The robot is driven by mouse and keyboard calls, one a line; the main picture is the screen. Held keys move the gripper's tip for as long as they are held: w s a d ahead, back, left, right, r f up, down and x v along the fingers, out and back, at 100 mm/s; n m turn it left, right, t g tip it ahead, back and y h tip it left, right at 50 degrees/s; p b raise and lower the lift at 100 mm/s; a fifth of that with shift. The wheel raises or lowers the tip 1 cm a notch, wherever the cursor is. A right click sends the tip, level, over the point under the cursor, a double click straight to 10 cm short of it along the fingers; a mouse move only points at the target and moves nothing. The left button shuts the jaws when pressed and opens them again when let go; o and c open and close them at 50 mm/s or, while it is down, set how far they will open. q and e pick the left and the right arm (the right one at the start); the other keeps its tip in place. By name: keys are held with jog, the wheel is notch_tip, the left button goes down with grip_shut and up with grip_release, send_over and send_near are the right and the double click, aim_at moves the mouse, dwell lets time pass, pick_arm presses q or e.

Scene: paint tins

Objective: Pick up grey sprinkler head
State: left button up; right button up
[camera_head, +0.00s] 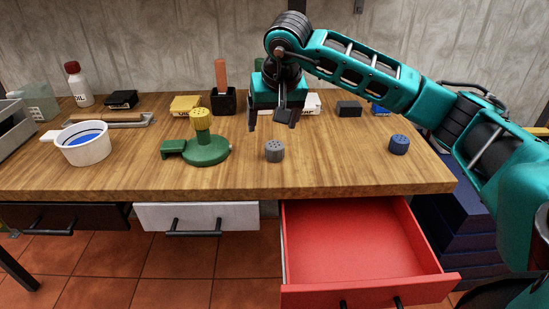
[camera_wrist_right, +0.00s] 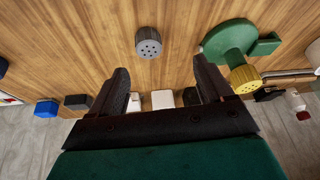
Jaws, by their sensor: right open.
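The grey sprinkler head (camera_head: 275,151) stands on the wooden table near its front edge, with dark holes in its top. It also shows in the right wrist view (camera_wrist_right: 148,43), beyond the fingertips and roughly between their lines. My right gripper (camera_head: 272,117) hangs above the table, behind and above the grey head. Its jaws are open and empty, with the two fingers apart in the right wrist view (camera_wrist_right: 160,80). It does not touch the grey head. My left gripper is in neither view.
A green stand with a yellow sprinkler head (camera_head: 201,119) is left of the grey one. A blue head (camera_head: 399,145) stands to the right. A white pot (camera_head: 83,145) is far left. A dark holder (camera_head: 223,101) and small boxes line the back. A red drawer (camera_head: 354,249) is open below.

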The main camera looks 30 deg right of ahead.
aim_at(275, 145)
jog(key=x, duration=0.2)
jog(key=d+b+x, duration=0.1)
jog(key=x, duration=0.2)
jog(key=b+x, duration=0.1)
jog(key=x, duration=0.1)
jog(key=shift+w+d, duration=0.2)
jog(key=shift+d, duration=0.15)
jog(key=x, duration=0.2)
jog(key=b+x, duration=0.1)
jog(key=x, duration=0.1)
jog(key=shift+d+f+b, duration=0.15)
jog(key=shift+d+b, duration=0.15)
jog(key=shift+d, duration=0.1)
jog(key=shift+w+f, duration=0.2)
jog(key=shift+f, duration=0.2)
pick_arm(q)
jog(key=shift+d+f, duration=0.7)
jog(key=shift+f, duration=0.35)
pick_arm(e)
jog(key=c, duration=1.1)
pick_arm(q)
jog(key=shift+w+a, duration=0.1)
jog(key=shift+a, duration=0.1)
pick_arm(e)
jog(key=shift+r, duration=0.1)
